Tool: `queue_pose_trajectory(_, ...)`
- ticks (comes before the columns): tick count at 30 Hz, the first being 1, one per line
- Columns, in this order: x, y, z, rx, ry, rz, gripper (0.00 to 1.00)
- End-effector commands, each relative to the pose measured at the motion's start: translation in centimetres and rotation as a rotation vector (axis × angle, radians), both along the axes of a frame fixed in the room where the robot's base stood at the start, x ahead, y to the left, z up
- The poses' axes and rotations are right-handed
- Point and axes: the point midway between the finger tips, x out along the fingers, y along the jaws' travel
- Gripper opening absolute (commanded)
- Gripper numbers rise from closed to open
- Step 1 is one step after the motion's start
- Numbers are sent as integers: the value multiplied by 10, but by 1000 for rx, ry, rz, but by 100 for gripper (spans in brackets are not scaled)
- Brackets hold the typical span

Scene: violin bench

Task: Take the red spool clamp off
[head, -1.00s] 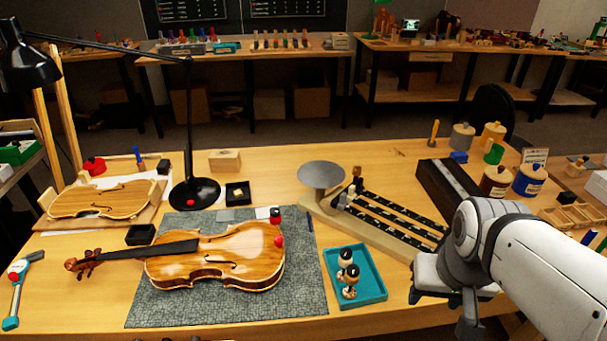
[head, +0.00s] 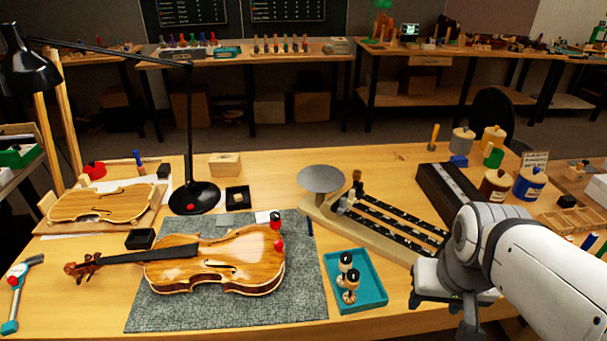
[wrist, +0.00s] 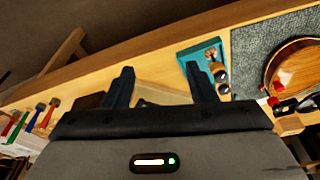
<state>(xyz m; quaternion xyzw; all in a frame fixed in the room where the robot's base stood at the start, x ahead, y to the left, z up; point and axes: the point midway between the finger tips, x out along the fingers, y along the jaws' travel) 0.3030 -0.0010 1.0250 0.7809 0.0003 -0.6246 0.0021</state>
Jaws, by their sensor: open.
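The violin (head: 215,258) lies flat on a grey mat (head: 230,312), its neck to the left. The red spool clamp (head: 275,219) sits at the upper right edge of the body, with a red end (head: 279,245) near the body's right edge. In the wrist view, the violin (wrist: 297,68) is cut off at the right edge, and the red clamp part (wrist: 278,86) shows beside its rim. My gripper (wrist: 161,82) is open and empty, well apart from the clamp. In the head view it is at the lower right, with its fingertips hard to make out.
A teal tray (head: 378,290) holding small spool clamps (head: 348,280) stands right of the mat. Behind it is a wooden balance (head: 322,178) with a round pan and dark rails. A black lamp (head: 194,195) stands behind the violin. Jars (head: 529,183) stand at the right.

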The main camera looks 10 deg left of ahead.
Motion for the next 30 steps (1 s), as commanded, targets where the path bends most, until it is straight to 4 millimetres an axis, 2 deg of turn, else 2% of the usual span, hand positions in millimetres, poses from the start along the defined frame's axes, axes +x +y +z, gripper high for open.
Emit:
queue_pose_trajectory(7,0,0,0,0,0,0,51)
queue_pose_trajectory(9,1,0,1,0,0,-1,49)
queue_pose_trajectory(13,17,7,10,11,10,-25,49)
queue_pose_trajectory(17,57,25,29,37,35,-95,49)
queue_pose_trajectory(20,96,49,42,58,61,-172,49)
queue_pose_trajectory(25,160,100,51,84,101,-303,49)
queue_pose_trajectory(30,214,162,46,98,141,-438,49)
